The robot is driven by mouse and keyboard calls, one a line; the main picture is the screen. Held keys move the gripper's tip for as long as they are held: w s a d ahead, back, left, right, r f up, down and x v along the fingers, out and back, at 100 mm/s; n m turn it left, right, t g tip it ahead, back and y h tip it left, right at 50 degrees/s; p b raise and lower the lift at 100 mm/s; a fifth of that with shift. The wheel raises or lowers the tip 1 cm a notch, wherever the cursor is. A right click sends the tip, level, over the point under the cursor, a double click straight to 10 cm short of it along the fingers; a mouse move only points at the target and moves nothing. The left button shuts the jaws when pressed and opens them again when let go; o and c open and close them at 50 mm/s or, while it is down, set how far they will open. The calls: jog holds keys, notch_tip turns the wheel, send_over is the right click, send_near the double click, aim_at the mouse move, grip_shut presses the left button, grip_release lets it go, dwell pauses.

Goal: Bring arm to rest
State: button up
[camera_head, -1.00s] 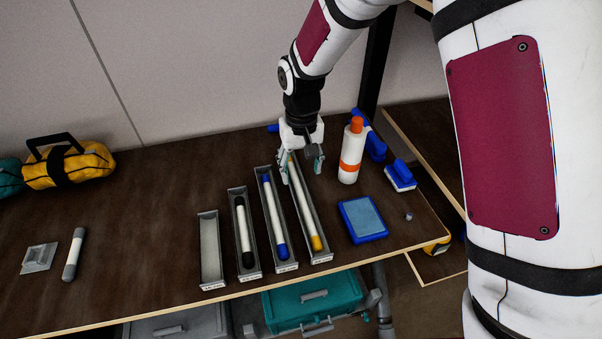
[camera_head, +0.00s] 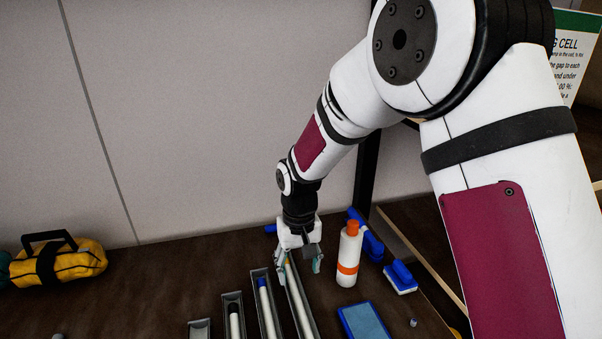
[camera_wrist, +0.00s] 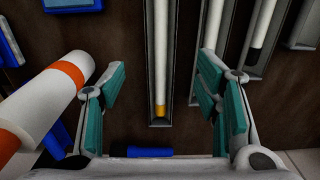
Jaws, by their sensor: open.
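My gripper (camera_head: 299,268) hangs pointing down over the far end of the rightmost long tray (camera_head: 311,322) in the head view. Its jaws are open with nothing between the fingertips. In the wrist view the open fingers (camera_wrist: 160,95) stand on either side of that tray, which holds a white spar with a yellow end (camera_wrist: 160,75). My arm comes down from the upper right. The near ends of the trays are cut off in the head view.
Other trays hold a blue-ended spar (camera_head: 264,300) and a black-ended spar (camera_head: 235,322). A white bottle with an orange cap (camera_head: 349,255) stands just right of my gripper. A blue pad (camera_head: 365,322) and blue brush (camera_head: 401,277) lie farther right. A yellow bag (camera_head: 60,262) sits at left.

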jog(key=s+d+r+t, duration=0.1)
jog(key=s+d+r, duration=0.15)
jog(key=r, duration=0.35)
jog(key=s+d+r, duration=0.1)
jog(key=d+r, duration=0.3)
jog(key=r, duration=0.1)
jog(key=s+d+r+m+t, duration=0.1)
jog(key=s+d+r+t, duration=0.1)
jog(key=s+d+r, duration=0.4)
jog(key=s+d+r+m+t, duration=0.2)
jog(key=s+d+r, duration=0.4)
jog(key=s, duration=0.9)
jog(key=shift+d+r, duration=0.3)
jog(key=shift+d, duration=0.45)
